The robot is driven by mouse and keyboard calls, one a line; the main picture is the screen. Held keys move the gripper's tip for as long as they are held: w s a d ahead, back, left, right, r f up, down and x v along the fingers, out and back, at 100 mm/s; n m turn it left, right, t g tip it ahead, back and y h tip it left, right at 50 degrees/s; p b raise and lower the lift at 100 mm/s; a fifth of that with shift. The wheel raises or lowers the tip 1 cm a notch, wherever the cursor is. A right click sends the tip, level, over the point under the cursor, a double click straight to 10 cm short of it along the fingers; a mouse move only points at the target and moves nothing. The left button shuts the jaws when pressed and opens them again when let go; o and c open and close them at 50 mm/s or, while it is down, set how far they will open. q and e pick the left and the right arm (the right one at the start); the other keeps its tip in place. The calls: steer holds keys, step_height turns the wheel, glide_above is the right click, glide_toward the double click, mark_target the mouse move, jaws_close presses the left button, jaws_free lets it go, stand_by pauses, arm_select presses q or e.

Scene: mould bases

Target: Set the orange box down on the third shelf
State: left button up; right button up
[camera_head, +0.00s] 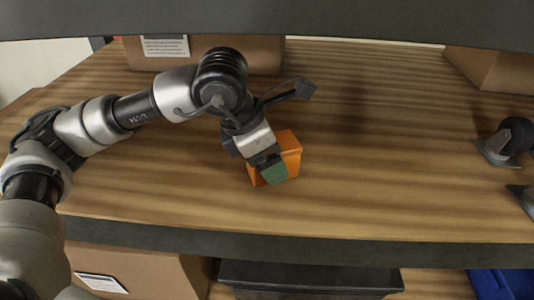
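The orange box (290,143) is at the middle of a wooden shelf board (400,190), at or just above its surface; I cannot tell whether it touches. My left gripper (272,170) reaches down over the box from the left. One green finger pad lies against the box's near face; the other finger is hidden behind the box. The gripper appears shut on the box. My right gripper is not in view.
A cardboard box (210,52) stands at the back left and another (500,70) at the back right. Dark-wheeled casters (508,140) lie at the right edge. A shelf above crosses the top. Below are a cardboard box (140,272), a black bin (310,276) and something blue (505,283).

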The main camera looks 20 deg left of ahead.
arm_select(q)
steer(key=shift+o, duration=0.7)
steer(key=shift+s+d+r, duration=0.1)
steer(key=shift+s+d, duration=0.05)
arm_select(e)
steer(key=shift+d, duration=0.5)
arm_select(q)
steer(key=shift+a, duration=0.2)
steer(key=shift+r, duration=0.1)
steer(key=p+v, duration=0.2)
steer(key=v, duration=0.2)
steer(key=shift+d+r, duration=0.1)
steer(key=shift+r, duration=0.1)
steer(key=s+a+b, duration=0.1)
steer(key=s+a, duration=0.1)
steer(key=a, duration=0.1)
steer(key=s+a+b, duration=0.2)
steer(key=a, duration=0.1)
steer(key=s+a+b, duration=0.2)
steer(key=s+a, duration=0.1)
steer(key=shift+a, duration=0.1)
steer(key=shift+s+a+r+b, duration=0.15)
steer(key=shift+s+a+b, duration=0.15)
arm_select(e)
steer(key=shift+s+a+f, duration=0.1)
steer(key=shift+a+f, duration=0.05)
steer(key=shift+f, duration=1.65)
